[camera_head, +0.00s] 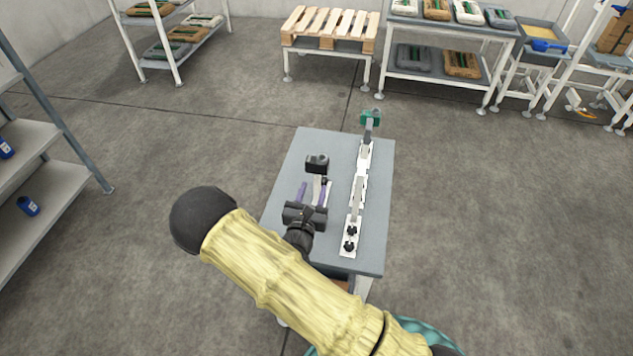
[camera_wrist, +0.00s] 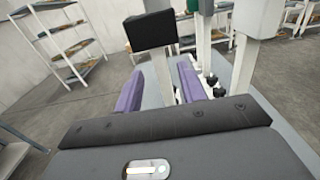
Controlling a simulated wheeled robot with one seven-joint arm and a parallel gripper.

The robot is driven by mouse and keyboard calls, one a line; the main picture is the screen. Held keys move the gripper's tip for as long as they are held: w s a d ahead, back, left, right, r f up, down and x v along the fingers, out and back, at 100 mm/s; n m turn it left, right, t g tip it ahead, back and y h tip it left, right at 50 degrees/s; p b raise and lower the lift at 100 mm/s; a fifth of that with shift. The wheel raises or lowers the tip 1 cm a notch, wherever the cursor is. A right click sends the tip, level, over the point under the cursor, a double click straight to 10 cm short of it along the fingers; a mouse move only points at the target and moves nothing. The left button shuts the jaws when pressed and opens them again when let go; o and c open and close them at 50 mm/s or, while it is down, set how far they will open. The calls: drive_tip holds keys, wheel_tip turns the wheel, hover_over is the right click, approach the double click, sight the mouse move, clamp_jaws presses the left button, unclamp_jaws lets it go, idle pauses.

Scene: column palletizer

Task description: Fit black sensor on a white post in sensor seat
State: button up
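The black sensor (camera_head: 317,161) stands upright over the small grey table in the head view. In the wrist view the black sensor head (camera_wrist: 149,31) tops its white post (camera_wrist: 164,76). My gripper (camera_head: 313,190) points toward it low over the table, its purple fingers apart. In the wrist view the post shows between the fingers of my gripper (camera_wrist: 160,88), with a gap on the left finger's side; contact on the right cannot be told. A white rail (camera_head: 358,195) with black knobs (camera_head: 351,230) lies to the right. I cannot tell which part is the sensor seat.
A green-headed device (camera_head: 370,118) on a grey post rises at the rail's far end. The grey table top (camera_head: 377,215) is bare right of the rail. Shelves (camera_head: 35,140), a pallet (camera_head: 330,28) and a rack of bags (camera_head: 445,40) stand farther off. Open floor surrounds the table.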

drive_tip(key=s, duration=0.2)
drive_tip(key=s+a, duration=0.1)
drive_tip(key=s, duration=0.2)
drive_tip(key=shift+b, duration=0.35)
drive_tip(key=s+d+r+m+g+h, duration=0.1)
drive_tip(key=d+r+m+g+h, duration=0.1)
drive_tip(key=d+m+g+h, duration=0.4)
drive_tip(key=s+d+r+m+g+h, duration=0.25)
drive_tip(key=d+m, duration=0.25)
drive_tip(key=d, duration=0.4)
drive_tip(key=s+d+m+g, duration=0.7)
drive_tip(key=m, duration=0.1)
drive_tip(key=s+a+r+m+g+y, duration=0.2)
drive_tip(key=s+m+g+y, duration=0.2)
drive_tip(key=s+m+y, duration=0.3)
drive_tip(key=w+a+r+m+t+y, duration=0.1)
drive_tip(key=w+r+m+t+y, duration=0.2)
drive_tip(key=r+m+t+y, duration=0.1)
wheel_tip(320, 180, up, 2)
drive_tip(key=m+y, duration=0.1)
drive_tip(key=m, duration=0.2)
drive_tip(key=shift+r+m, duration=0.2)
drive_tip(key=shift+m, duration=0.2)
